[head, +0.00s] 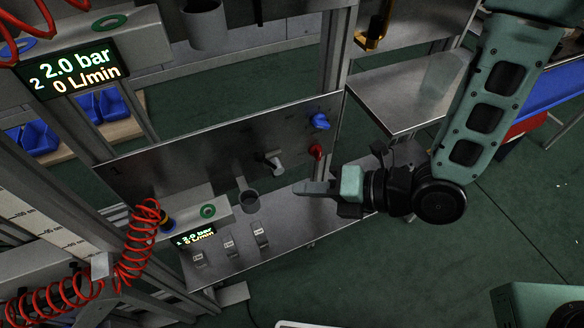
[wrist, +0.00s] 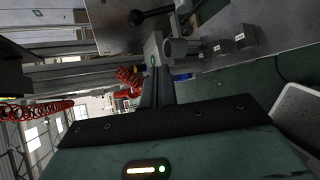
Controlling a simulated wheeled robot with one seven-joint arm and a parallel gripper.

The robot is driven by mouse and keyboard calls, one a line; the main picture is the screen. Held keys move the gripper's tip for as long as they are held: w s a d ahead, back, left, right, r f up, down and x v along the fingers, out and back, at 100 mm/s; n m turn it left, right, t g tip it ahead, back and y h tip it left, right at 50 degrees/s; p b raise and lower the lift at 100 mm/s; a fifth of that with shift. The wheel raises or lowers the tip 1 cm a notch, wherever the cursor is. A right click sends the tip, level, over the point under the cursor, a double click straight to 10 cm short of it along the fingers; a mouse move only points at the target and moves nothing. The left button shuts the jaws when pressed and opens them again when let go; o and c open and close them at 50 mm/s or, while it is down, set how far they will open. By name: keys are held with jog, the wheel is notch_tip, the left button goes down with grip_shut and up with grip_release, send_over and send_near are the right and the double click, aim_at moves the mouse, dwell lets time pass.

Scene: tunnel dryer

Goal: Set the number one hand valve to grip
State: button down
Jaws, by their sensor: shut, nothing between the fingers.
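A hand valve (head: 270,161) with a dark body and a pale lever sits on the grey upright panel (head: 200,155) in the head view. A faint mark, perhaps a "1", is at the panel's left; I cannot read a grip marking. In the wrist view a dark lever with a round end (wrist: 138,17) shows at the top; it may be this valve's. My gripper (head: 298,188) is shut and empty, pointing left in front of the panel, below and right of the valve and apart from it. Its shut fingers (wrist: 155,85) show in the wrist view.
A red knob (head: 316,151) and a blue knob (head: 320,121) are at the panel's right. Red coiled hose (head: 140,240) hangs at left. A steel table (head: 410,90) stands behind right.

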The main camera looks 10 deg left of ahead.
jog(key=shift+f, duration=0.1)
dwell(0.3)
jog(key=x, duration=1)
jog(key=w+r, duration=0.1)
jog(key=w+d+r+p, duration=0.1)
jog(key=w, duration=0.1)
jog(key=shift+w+d+p, duration=0.15)
jog(key=shift+w+p, duration=0.15)
jog(key=shift+f+b, duration=0.15)
jog(key=shift+b, duration=0.25)
jog(key=shift+y+b, duration=0.3)
